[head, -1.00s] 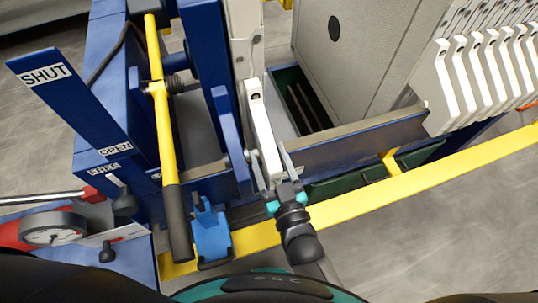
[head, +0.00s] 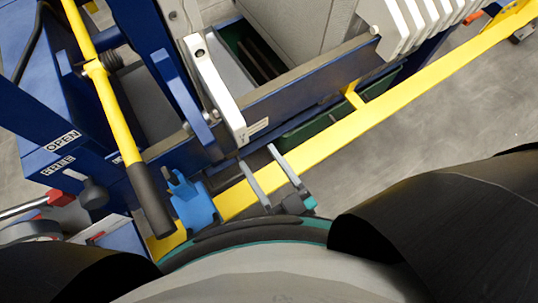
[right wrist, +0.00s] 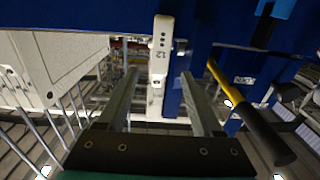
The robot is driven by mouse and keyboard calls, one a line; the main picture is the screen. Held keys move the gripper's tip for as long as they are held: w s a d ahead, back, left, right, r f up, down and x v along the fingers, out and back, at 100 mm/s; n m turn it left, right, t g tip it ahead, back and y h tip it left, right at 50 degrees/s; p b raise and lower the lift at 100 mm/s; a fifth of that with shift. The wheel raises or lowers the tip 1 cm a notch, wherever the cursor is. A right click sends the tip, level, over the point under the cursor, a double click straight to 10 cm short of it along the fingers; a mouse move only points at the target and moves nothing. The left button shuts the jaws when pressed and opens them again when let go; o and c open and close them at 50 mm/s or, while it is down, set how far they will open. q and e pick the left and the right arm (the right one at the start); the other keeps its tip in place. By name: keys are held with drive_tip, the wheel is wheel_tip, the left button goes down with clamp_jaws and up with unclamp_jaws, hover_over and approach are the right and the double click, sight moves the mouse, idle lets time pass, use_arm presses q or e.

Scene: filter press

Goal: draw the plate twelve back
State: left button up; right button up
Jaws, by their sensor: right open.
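Plate twelve shows its white handle arm (head: 218,88) in the head view, beside the blue upright at the left of the dark gap. In the right wrist view its white end (right wrist: 161,48) bears the mark 12, upright and ahead of the fingers. My right gripper (head: 257,158) is open and empty, a little short of the handle's near end and apart from it. Its two fingers (right wrist: 158,78) stand on either side of the plate's line in the wrist view. My left gripper is not in view.
A yellow rail (head: 330,135) runs along the front of the press. A yellow lever with black grip (head: 150,200) and a blue bracket (head: 192,200) stand left of my right gripper. More white plates (head: 412,22) hang at the upper right. Open floor (head: 445,115) lies right.

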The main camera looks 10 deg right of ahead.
drive_tip(key=shift+v, duration=1.1)
drive_tip(key=s+d+f+g+h+b, duration=0.1)
drive_tip(key=d+f+g+b, duration=0.15)
drive_tip(key=f, duration=0.85)
drive_tip(key=s+d+f+g+h+b, duration=0.1)
drive_tip(key=s+d+f+g+b, duration=0.15)
drive_tip(key=f, duration=0.85)
drive_tip(key=d+f+g+h+b, duration=0.2)
drive_tip(key=f+g+b, duration=0.1)
drive_tip(key=f, duration=0.8)
drive_tip(key=s+d+f+m+g+h+b, duration=0.1)
drive_tip(key=s+d+f+g+b, duration=0.2)
drive_tip(key=s+f, duration=0.3)
drive_tip(key=s+d+f+m+g+h+b, duration=0.1)
drive_tip(key=s+d+f+g+b, duration=0.2)
drive_tip(key=s+f, duration=0.4)
wheel_tip(320, 180, down, 5)
drive_tip(key=shift+d+r+g+h, duration=0.1)
drive_tip(key=shift+d+g+h, duration=0.3)
drive_tip(key=shift+d+g, duration=0.6)
drive_tip(key=shift+d, duration=0.15)
